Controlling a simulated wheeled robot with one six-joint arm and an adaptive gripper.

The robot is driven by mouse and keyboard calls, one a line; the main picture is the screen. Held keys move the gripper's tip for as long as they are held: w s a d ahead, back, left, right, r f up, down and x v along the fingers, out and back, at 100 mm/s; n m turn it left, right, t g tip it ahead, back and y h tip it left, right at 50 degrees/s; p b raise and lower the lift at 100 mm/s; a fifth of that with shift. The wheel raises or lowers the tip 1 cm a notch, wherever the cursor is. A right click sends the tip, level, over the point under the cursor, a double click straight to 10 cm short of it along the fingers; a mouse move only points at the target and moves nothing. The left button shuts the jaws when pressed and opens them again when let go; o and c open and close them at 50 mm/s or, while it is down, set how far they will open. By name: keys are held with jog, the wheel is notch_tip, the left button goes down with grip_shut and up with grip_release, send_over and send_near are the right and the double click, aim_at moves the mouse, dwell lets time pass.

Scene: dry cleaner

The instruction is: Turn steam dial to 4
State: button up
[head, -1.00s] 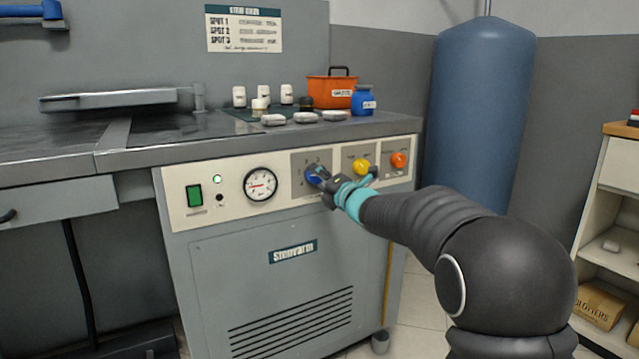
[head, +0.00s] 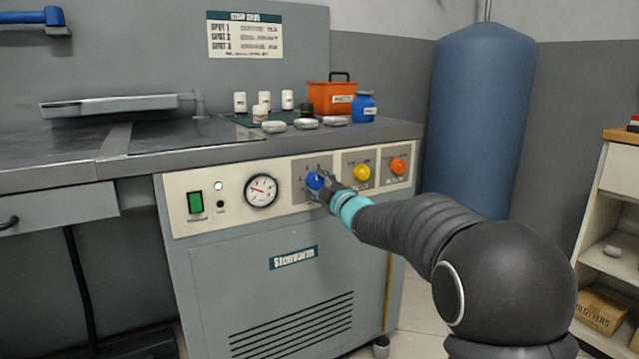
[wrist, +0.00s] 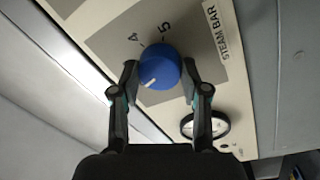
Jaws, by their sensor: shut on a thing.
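The blue steam dial (head: 314,180) is on the grey panel of the machine front. In the wrist view the dial (wrist: 159,66) fills the space between the two fingertips. My gripper (wrist: 160,68) is shut on it, one finger on each side. The dial's white pointer mark shows at its lower left in the wrist view. A printed 4 (wrist: 133,38) sits at the dial's upper left and a 5 (wrist: 164,28) above it. The mark does not line up with either figure. Other figures are hidden by the gripper and dial. The words STEAM BAR (wrist: 224,34) run beside the scale.
A round gauge (head: 261,190) and a green switch (head: 195,202) are left of the dial. A yellow knob (head: 362,172) and an orange knob (head: 398,166) are close on its right. Bottles and an orange box (head: 331,97) stand on the counter above.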

jog(key=m+p, duration=0.2)
jog(key=m, duration=0.3)
jog(key=shift+r+h, duration=0.1)
jog(key=shift+h, duration=0.2)
jog(key=m+p, duration=0.2)
jog(key=m, duration=0.2)
jog(key=shift+r+m, duration=0.1)
jog(key=shift+m, duration=0.3)
jog(key=m+p, duration=0.4)
jog(key=m, duration=0.1)
jog(key=shift+h, duration=0.3)
jog(key=shift+m+g+p, duration=0.3)
jog(key=shift+m+p, duration=0.6)
jog(key=shift+m, duration=1)
jog(key=o, duration=1.1)
jog(key=shift+a, duration=0.1)
jog(key=shift+o, duration=0.2)
jog(key=shift+s, duration=0.15)
